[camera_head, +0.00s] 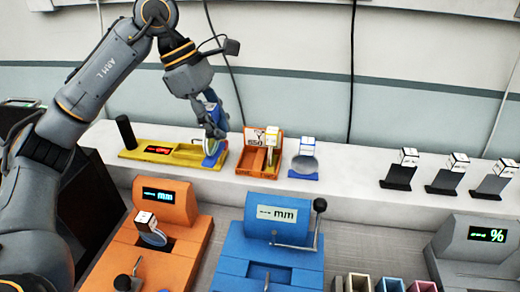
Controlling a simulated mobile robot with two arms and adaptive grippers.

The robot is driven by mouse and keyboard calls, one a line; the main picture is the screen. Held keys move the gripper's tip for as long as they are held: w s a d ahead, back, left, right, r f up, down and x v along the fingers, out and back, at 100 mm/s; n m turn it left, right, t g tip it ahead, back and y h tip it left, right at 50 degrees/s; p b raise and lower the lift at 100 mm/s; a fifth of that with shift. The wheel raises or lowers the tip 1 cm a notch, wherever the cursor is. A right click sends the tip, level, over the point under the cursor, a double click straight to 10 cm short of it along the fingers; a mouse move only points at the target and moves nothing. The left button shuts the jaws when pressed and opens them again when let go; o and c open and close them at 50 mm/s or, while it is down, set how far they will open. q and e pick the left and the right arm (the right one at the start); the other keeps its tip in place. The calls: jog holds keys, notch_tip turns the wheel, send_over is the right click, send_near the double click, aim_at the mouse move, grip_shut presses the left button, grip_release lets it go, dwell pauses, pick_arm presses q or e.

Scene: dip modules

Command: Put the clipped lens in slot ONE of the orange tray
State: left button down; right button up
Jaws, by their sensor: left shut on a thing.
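My left gripper (214,132) reaches down from the upper left and is shut on a pale round lens (213,147) at the right end of the yellow device. Blue shows around the lens's lower edge; my fingers hide its top, and I cannot tell whether it touches the device. The orange tray (243,170) stands just right of the gripper on the white ledge, with small lettering on its front. A white-topped piece (272,136) stands in its right part; the left part has a pale label behind it. My right gripper is not in view.
The yellow device (180,158) has a red display and a black post. A lens with a white block (306,160) stands on a blue base right of the tray. Orange (165,210), blue (262,238) and grey (480,250) machines stand in front. Several dark holders line the ledge at right.

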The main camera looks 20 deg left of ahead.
pick_arm(q)
jog(key=w+f+p, duration=0.2)
jog(key=w+f, duration=0.2)
jog(key=w+f+p, duration=0.2)
jog(key=w+f, duration=0.2)
jog(key=w, duration=0.1)
jog(key=w+f+p, duration=0.2)
jog(key=w+f, duration=0.2)
jog(key=shift+w+d, duration=0.3)
jog(key=shift+f, duration=0.2)
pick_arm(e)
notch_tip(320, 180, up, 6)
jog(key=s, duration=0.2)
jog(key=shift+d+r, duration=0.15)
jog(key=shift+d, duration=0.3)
pick_arm(q)
jog(key=shift+f, duration=0.15)
jog(key=c, duration=1.3)
grip_release()
jog(key=shift+o, duration=0.2)
